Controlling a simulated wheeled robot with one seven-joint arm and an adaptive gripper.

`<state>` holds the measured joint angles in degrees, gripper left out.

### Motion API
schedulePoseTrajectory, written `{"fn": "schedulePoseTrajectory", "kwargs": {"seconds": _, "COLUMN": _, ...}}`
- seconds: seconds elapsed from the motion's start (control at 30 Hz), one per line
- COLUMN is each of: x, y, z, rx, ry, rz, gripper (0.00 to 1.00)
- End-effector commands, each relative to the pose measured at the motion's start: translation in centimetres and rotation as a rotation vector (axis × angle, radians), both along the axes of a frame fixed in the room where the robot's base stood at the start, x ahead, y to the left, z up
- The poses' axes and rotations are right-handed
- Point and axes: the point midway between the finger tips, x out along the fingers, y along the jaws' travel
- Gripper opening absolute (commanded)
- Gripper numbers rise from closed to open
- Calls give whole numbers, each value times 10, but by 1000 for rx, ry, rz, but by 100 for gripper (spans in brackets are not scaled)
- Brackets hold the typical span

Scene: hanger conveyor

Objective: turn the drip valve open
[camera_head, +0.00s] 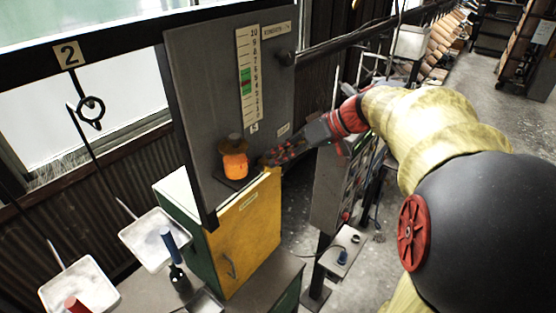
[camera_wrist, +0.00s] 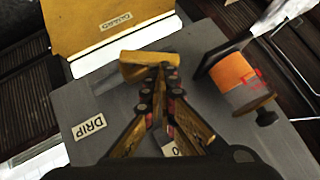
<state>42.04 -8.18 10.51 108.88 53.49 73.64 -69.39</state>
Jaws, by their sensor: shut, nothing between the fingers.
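My gripper (camera_wrist: 160,85) is shut with nothing held, its fingers pointing at the grey panel. A yellow bar-shaped handle (camera_wrist: 150,60), which looks like the drip valve's lever, lies crosswise right at the fingertips in the wrist view. I cannot tell whether they touch. A label reading DRIP (camera_wrist: 89,127) is on the panel beside it. In the head view my gripper (camera_head: 270,160) is at the panel's lower right edge, right of an orange cup (camera_head: 234,160). The lever is hard to make out there. The cup also shows in the wrist view (camera_wrist: 232,70).
The grey panel (camera_head: 200,90) carries a numbered scale (camera_head: 249,80). A yellow cabinet (camera_head: 245,235) stands just below my gripper. White trays (camera_head: 152,238) hang at the left, and a control box (camera_head: 345,180) stands at the right.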

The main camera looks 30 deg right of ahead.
Motion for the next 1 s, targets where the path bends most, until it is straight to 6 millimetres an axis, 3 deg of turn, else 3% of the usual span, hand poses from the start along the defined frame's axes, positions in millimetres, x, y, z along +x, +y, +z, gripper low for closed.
{"fn": "schedulePoseTrajectory", "kwargs": {"seconds": 1.0, "x": -9, "y": 25, "z": -16, "rx": -419, "ry": -153, "rz": 2, "gripper": 0}}
